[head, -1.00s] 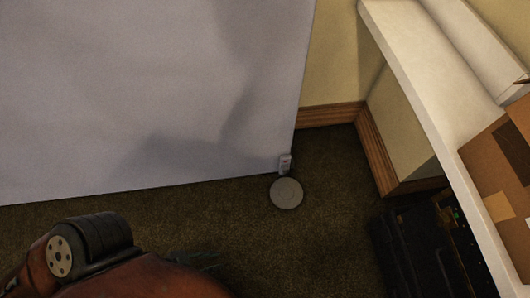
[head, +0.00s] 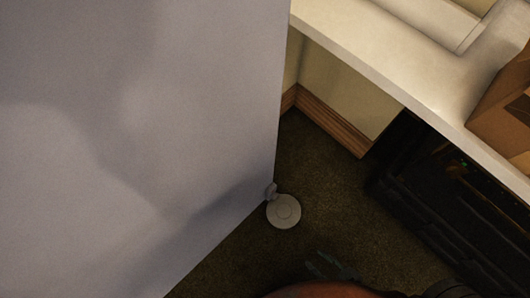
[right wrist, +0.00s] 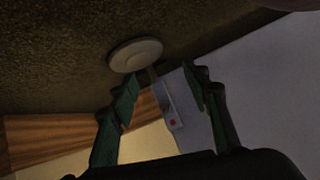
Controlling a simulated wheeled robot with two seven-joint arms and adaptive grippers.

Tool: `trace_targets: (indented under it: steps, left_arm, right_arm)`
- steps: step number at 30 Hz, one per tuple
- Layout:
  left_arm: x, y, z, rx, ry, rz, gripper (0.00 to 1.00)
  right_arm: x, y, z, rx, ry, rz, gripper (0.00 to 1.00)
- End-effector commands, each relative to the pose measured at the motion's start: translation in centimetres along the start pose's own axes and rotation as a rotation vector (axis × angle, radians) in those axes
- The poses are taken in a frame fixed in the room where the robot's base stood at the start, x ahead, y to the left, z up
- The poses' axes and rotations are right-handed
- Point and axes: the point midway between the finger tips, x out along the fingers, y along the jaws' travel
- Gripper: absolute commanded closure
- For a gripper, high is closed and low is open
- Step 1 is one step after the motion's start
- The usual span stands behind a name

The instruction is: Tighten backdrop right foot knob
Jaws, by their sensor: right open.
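The tall pale grey backdrop (head: 150,120) fills the left of the head view. At its lower right corner is a round, light grey foot disc (head: 284,212) on the carpet, with a small grey fitting (head: 271,191) beside it. My right gripper (head: 330,265) is just below and right of the disc. The disc (right wrist: 135,55) shows above the left finger. I cannot make out the knob's shape or any contact. My left gripper is out of view.
A white counter (head: 370,45) runs along the right, with a cardboard box (head: 505,115) on it. A black case (head: 420,185) stands under it. Wooden baseboard (head: 335,125) lines the wall. Dark carpet (head: 320,185) is clear between foot and case.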

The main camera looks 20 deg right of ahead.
Motion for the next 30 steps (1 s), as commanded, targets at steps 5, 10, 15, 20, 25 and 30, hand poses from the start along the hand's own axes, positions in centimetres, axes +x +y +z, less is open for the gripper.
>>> trace_targets:
  steps: [5,10,15,20,25,30]
  left_arm:
    - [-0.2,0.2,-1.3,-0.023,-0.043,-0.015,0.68]
    - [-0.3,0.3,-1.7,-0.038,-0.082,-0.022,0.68]
    - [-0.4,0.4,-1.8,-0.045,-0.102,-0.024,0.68]
    - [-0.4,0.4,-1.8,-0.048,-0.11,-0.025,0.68]
    - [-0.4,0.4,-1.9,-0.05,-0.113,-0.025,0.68]
    - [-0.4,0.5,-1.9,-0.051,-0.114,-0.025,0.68]
  right_arm:
    - [6.6,-2.1,-3.1,-0.019,0.024,-0.089,0.57]
    - [11.8,-4.1,-5.5,-0.037,0.093,-0.164,0.57]
    - [15.2,-4.0,-7.6,-0.05,0.258,-0.18,0.57]
    - [16.5,-1.4,-9.7,-0.074,0.435,-0.141,0.57]
    - [16.6,2.2,-12.0,-0.111,0.592,-0.077,0.57]
    - [16.3,4.0,-13.2,-0.131,0.664,-0.041,0.57]
